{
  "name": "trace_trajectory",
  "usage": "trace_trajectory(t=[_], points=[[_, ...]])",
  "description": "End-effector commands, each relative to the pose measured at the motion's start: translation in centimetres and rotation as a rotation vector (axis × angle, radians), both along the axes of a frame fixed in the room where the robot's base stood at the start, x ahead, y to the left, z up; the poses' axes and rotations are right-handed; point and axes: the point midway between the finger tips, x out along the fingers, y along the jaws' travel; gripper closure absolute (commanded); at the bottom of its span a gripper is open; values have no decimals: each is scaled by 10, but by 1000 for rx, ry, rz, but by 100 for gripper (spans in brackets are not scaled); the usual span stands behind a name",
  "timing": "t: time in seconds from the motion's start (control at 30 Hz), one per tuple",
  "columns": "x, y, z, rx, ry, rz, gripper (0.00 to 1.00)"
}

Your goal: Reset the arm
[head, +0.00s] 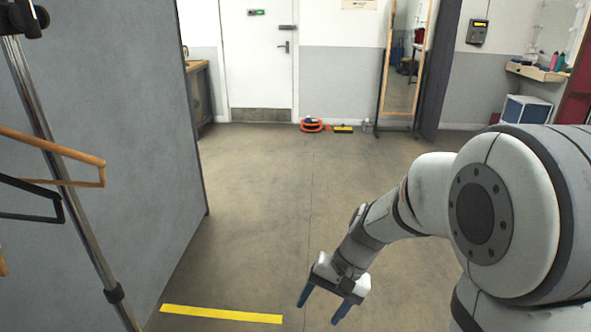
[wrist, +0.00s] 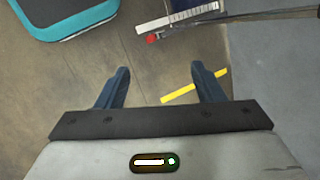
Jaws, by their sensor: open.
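My gripper (head: 325,305) hangs at the end of my arm in the lower middle of the head view, pointing down over the bare floor. Its two blue fingers are spread apart, with nothing between them. My arm reaches in from the right side of the head view, bent downward toward the gripper.
A grey partition (head: 110,120) and a clothes rail (head: 62,150) with hangers stand at left. Yellow tape (head: 220,314) marks the floor. A white door (head: 258,60), an orange item (head: 311,125) and a mirror (head: 405,60) are at the back. The middle floor is clear.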

Motion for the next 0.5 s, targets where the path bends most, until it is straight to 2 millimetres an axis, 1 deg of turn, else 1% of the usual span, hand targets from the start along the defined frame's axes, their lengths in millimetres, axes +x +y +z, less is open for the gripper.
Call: trace_trajectory(t=[0.03,0.2,0.3,0.4,0.5], points=[[-9,-9,31,-34,-47,23,38],[-39,-41,90,-168,-181,105,38],[-56,-59,120,-250,-257,144,38],[-70,-75,144,-323,-322,174,38],[-80,-86,159,-379,-368,195,38]])
